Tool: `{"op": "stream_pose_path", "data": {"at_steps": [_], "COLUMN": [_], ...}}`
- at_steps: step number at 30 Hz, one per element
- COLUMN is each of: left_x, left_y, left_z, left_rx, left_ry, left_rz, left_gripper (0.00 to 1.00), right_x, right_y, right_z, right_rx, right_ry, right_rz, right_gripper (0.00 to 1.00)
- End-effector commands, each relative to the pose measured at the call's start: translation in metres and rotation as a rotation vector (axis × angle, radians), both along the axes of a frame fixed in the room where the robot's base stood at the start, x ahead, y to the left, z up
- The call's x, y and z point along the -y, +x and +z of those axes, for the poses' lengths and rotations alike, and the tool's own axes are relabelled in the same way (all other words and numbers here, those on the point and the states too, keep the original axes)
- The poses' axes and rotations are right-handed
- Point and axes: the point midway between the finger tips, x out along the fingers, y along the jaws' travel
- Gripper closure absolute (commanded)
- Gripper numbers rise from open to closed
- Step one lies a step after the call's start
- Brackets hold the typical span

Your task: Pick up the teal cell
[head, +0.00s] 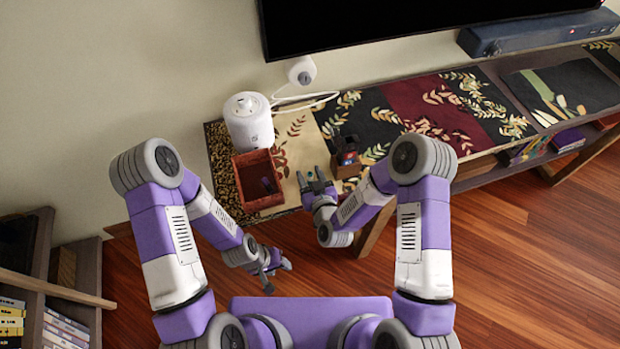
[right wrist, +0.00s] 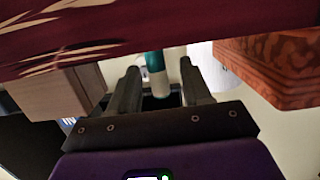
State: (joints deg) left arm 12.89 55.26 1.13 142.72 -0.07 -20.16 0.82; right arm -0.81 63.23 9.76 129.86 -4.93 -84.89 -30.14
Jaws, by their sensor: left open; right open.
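The teal cell (right wrist: 154,66) is a small cylinder with a teal part and a white part, seen in the right wrist view between my right gripper's two fingers (right wrist: 153,90). The fingers are apart, and I cannot tell whether either touches it. In the head view my right gripper (head: 311,181) is open at the table's front edge, beside the wooden holder; the cell is too small there to make out clearly. My left gripper (head: 279,269) is open and empty, low in front of the table and over the floor.
A reddish open box (head: 243,163) holding a dark item stands left of my right gripper. A wooden holder (head: 347,169) with dark items stands right of it. A white round device (head: 248,122) and a white camera (head: 300,70) with a cable are behind. The patterned runner (head: 450,105) is clear further right.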

Motion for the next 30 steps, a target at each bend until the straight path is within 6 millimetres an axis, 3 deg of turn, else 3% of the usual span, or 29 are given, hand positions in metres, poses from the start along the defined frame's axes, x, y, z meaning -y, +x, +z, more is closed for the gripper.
{"op": "stream_pose_path", "data": {"at_steps": [4,12,21,30], "left_x": [0.0,0.0,0.0,0.0], "left_y": [0.0,0.0,0.0,0.0], "left_z": [-0.004,-0.003,-0.003,-0.003], "left_rx": [0.0,0.001,0.001,0.001], "left_ry": [0.0,0.0,0.0,0.0], "left_rz": [0.0,0.0,0.0,0.0], "left_gripper": [0.53,0.53,0.53,0.53], "right_x": [-0.005,-0.005,-0.005,-0.005], "right_y": [0.015,0.018,0.017,0.017], "right_z": [-0.003,-0.003,-0.003,-0.001], "right_rx": [0.001,0.0,-0.001,0.0], "right_ry": [0.001,0.001,0.0,0.0], "right_rz": [-0.001,-0.001,-0.001,-0.001], "right_gripper": [0.52,0.52,0.98,1.0]}}
